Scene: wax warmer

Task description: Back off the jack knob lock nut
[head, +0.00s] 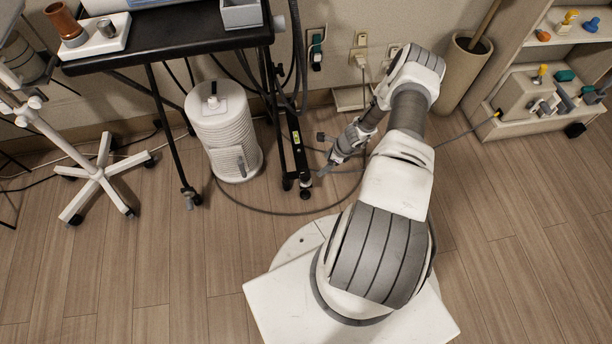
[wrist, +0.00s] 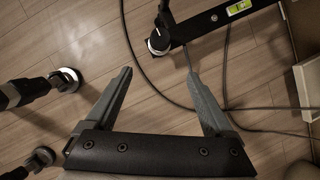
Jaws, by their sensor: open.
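My gripper (head: 323,155) hangs low over the floor beside the black table's foot, its fingers spread and nothing between them. In the wrist view my gripper (wrist: 158,75) has its two grey fingers wide apart. A black foot bar (wrist: 205,27) with a yellow-green level vial (wrist: 238,8) lies beyond the fingertips. At its near end is a round black-and-silver foot or knob (wrist: 159,42), ahead of the gap and apart from the fingers. The foot bar (head: 294,136) also shows in the head view. I cannot make out a separate lock nut.
A dark cable (wrist: 222,108) runs across the floor under the right finger. More black legs with round feet (wrist: 66,80) stand at the left. A white ribbed canister (head: 222,130) stands left of the foot bar. A shelf unit (head: 545,75) is at the right.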

